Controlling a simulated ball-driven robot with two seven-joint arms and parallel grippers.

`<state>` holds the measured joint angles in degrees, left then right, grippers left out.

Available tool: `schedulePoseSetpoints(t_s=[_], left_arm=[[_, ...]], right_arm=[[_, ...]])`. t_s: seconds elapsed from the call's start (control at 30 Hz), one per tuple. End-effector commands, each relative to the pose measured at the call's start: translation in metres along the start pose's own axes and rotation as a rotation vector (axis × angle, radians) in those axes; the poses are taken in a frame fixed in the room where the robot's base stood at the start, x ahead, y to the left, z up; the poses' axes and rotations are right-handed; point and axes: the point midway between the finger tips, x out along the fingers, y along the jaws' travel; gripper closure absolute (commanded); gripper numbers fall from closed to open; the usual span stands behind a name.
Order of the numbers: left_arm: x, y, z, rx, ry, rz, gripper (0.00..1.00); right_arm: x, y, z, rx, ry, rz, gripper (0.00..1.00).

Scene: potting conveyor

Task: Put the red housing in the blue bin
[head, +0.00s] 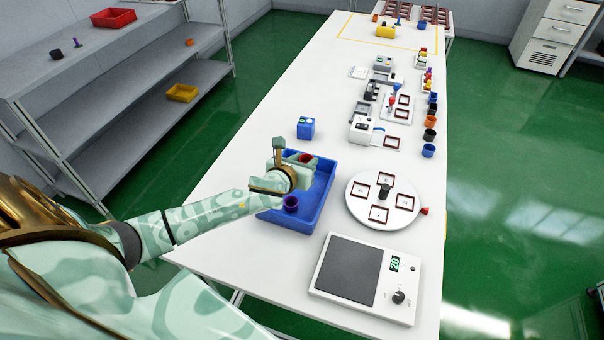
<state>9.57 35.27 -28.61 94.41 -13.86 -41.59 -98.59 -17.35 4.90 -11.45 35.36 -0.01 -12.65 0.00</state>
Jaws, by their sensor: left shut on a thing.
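The blue bin (319,204) is a shallow open tray on the white table, left of the round turntable. My left gripper (303,161) is over the far part of the bin. It is shut on the red housing (306,157), which shows as a small dark red piece between the fingers. The fingers hide part of the housing, and I cannot tell its exact height above the bin floor. A purple cup-shaped housing (291,203) sits in the near left part of the bin. My right gripper is not in view.
A white turntable (362,190) with framed squares and a black knob stands right of the bin. A scale (346,271) stands in front. A small blue box (306,127) is behind the bin. Several coloured cups line the table's right edge, including a blue one (428,151).

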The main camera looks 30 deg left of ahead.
Motion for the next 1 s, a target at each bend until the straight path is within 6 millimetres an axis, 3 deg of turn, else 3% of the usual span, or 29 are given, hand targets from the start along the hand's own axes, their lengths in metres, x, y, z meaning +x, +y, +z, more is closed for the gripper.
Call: schedulePoseSetpoints(t_s=[0.17,0.33,1.0], left_arm=[[0.010,0.009,-0.010,0.001,0.001,0.002,0.87],[0.021,0.011,-0.038,-0.001,0.004,0.000,0.87],[0.025,0.011,-0.047,0.001,0.001,-0.001,0.87]], right_arm=[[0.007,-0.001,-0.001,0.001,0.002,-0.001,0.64],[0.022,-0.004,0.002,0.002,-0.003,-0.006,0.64],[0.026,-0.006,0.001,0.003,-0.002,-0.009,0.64]])
